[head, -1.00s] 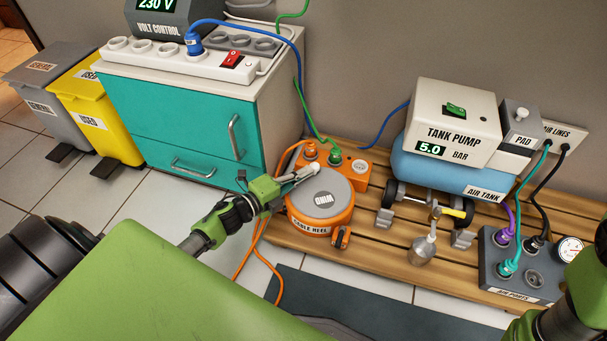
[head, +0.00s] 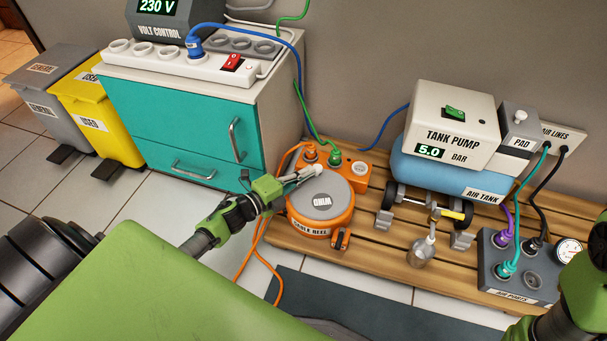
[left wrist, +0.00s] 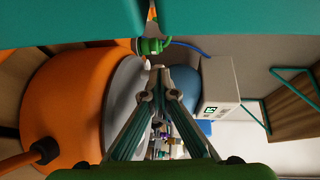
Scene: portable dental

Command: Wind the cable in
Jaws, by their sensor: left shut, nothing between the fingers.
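The orange cable reel (head: 318,222) sits on the wooden slatted platform, with a grey round top marked WIND (head: 323,200). Its orange cable (head: 245,252) runs down to the floor at the left. In the left wrist view the reel (left wrist: 62,95) fills the left side, its grey top facing the fingers. My left gripper (head: 335,170) is shut and empty, its fingertips over the far edge of the grey top; contact cannot be told. The closed fingers also show in the left wrist view (left wrist: 168,82). My right arm shows at the lower right, but its gripper is out of view.
An orange socket box (head: 352,170) with a green plug stands behind the reel. A teal cabinet (head: 180,120) is behind and left of my left gripper. The tank pump (head: 455,120) and air port box (head: 515,270) stand to the right. A blue cable hangs behind.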

